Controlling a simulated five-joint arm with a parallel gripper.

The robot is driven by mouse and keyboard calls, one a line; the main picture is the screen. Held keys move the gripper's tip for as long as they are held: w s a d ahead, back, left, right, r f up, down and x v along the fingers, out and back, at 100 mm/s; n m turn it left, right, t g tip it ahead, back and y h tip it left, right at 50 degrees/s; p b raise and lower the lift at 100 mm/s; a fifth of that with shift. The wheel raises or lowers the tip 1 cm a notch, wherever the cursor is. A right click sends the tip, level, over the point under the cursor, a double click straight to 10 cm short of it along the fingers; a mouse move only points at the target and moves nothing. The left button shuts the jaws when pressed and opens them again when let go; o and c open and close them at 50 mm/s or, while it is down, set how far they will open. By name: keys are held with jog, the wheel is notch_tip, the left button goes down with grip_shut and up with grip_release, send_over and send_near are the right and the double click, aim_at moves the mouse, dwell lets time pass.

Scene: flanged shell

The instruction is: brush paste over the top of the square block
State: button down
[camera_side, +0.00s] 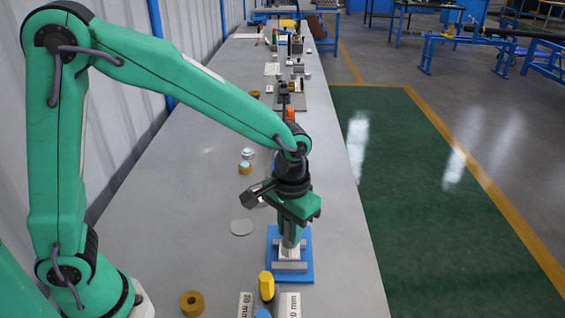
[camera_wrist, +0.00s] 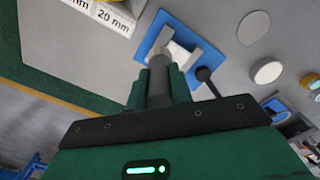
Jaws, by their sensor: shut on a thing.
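My gripper (camera_side: 293,222) is above a blue plate (camera_side: 303,273) on the bench. It is shut on a dark grey round handle, likely the brush (camera_wrist: 160,80), which points down toward the plate. A light grey block (camera_side: 290,266) sits on the blue plate, below my gripper. In the wrist view the block (camera_wrist: 187,62) shows beyond the handle, and the blue plate (camera_wrist: 152,36) shows around it. The handle's lower end overlaps the block in that view, so I cannot tell whether it touches. No paste can be made out on the block.
A pale disc (camera_side: 241,227) lies left of the plate. A brass ring (camera_side: 192,303), a yellow-topped object (camera_side: 266,285) and white 20 mm labels (camera_side: 246,305) are at the near end. A small jar (camera_side: 246,167) and other items line the bench farther back.

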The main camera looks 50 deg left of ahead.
jog(key=shift+r, duration=2.4)
jog(key=shift+a, duration=0.1)
